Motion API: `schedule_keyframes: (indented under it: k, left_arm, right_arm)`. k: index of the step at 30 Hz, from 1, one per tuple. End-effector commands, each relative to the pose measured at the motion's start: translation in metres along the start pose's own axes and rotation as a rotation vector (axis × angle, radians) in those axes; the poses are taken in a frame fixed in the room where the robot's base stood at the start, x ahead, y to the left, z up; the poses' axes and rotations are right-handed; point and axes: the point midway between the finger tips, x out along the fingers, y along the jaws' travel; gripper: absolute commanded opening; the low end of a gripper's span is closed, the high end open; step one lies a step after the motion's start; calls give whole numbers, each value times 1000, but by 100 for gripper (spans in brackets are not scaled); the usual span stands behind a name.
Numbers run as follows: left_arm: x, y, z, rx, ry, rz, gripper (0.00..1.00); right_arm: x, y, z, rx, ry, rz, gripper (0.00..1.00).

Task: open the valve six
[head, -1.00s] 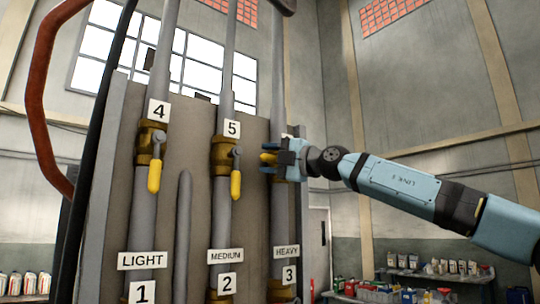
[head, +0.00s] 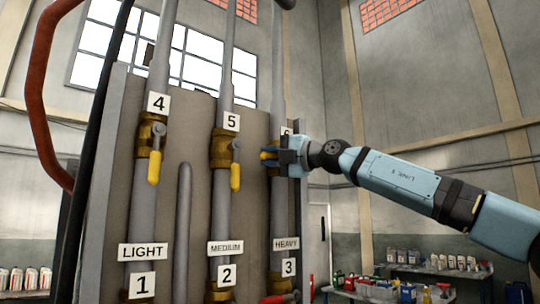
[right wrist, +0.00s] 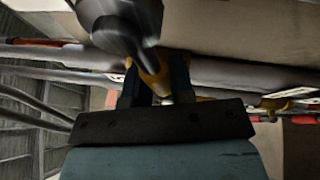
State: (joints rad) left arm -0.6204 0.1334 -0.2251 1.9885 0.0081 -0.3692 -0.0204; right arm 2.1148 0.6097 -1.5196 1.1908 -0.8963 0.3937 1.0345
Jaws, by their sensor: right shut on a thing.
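Valve six is on the right-hand pipe (head: 279,210) of the panel. Its number plate (head: 286,131) is mostly hidden behind my right gripper, and so is much of its brass body. My right gripper (head: 272,155) comes in from the right and is shut on the yellow handle (head: 264,156) of valve six. In the right wrist view the yellow handle (right wrist: 153,72) sits between the two fingers, below a grey, blurred round part. The handle points left, across the pipe, in the head view. My left gripper is not in view.
Valve four (head: 153,150) and valve five (head: 235,160) have yellow handles hanging down. Plates for LIGHT, MEDIUM and HEAVY (head: 286,244) sit lower, above numbers 1, 2 and 3. A red handle (head: 278,298) shows at the bottom edge. Shelves with bottles (head: 435,265) stand far right.

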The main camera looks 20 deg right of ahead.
Motion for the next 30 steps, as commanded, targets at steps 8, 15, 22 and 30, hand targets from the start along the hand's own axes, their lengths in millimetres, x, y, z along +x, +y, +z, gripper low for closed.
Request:
schedule_keyframes:
  k: [8, 15, 22, 30]
  left_arm:
    - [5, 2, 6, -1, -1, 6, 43]
    - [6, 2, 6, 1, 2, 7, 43]
    - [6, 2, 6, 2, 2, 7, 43]
    - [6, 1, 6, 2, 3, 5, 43]
  right_arm:
    - [-4, -17, 1, -188, 41, -79, 0]
    - [-7, -26, 3, -327, 70, -135, 0]
    - [-9, -32, 5, -403, 86, -167, 0]
    - [-9, -34, 5, -429, 91, -178, 0]
